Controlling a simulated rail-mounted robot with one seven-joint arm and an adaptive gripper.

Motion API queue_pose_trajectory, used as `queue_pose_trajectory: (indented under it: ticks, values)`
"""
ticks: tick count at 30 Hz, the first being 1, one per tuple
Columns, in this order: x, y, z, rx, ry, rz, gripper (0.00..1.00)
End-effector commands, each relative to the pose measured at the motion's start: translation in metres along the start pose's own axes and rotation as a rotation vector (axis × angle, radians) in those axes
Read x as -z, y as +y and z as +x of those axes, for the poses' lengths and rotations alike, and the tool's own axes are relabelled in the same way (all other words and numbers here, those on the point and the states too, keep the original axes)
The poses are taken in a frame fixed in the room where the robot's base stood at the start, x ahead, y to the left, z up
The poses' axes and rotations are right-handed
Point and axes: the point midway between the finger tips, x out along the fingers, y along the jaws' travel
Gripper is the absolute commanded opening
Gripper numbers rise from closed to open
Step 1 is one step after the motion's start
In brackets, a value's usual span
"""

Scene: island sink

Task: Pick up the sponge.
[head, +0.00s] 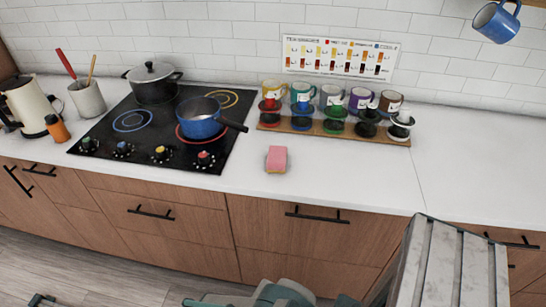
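The sponge (277,157) is pink on top with a thin yellowish layer at its lower front edge. It lies on the white countertop (345,178), to the right of the stove and in front of the left end of the wooden mug board. Nothing covers it and nothing touches it from the sides. My gripper cannot be made out in the head view; only grey-green parts, likely of my own arm, show at the bottom edge, well below the sponge.
A black stove (125,150) carries a blue saucepan (200,118), its handle pointing toward the board, and a lidded black pot (153,82). The wooden board (335,132) holds several mugs and small stands. Counter right of the sponge is clear. A pale ridged block (455,265) stands lower right.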

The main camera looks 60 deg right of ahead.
Motion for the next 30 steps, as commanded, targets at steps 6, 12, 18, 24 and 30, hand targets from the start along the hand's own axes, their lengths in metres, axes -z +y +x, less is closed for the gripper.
queue_pose_trajectory:
  ticks: [6, 12, 18, 24, 30]
  values:
    - [0.0000, 0.0000, 0.0000, 0.000, 0.000, 0.000, 0.40]
    - [0.0000, 0.0000, 0.0000, 0.000, 0.000, 0.000, 0.40]
    - [0.0000, 0.0000, 0.0000, 0.000, 0.000, 0.000, 0.67]
    - [0.0000, 0.0000, 0.0000, 0.000, 0.000, 0.000, 0.90]
    - [0.0000, 0.0000, 0.0000, 0.000, 0.000, 0.000, 0.90]
